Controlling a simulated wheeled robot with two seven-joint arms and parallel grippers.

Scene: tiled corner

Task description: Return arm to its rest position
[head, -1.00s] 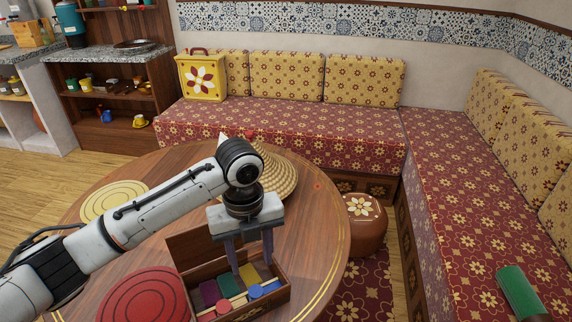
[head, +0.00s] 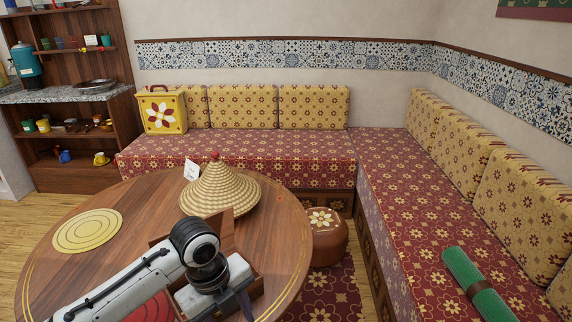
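My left arm comes in from the lower left over the round wooden table (head: 285,235). Its gripper (head: 236,308) is low in the head view, over an open wooden box (head: 257,283). One dark finger shows beside the box; the other is hidden or cut off, so its opening is unclear. The arm and gripper hide most of the box's inside. I see nothing held. My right gripper is not in view.
A woven cone-shaped cover (head: 220,192) stands behind the gripper on the table. A yellow round mat (head: 88,231) lies at left; a red mat (head: 152,309) is partly under my arm. A brown stool (head: 327,240) and a patterned bench (head: 440,215) are at right.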

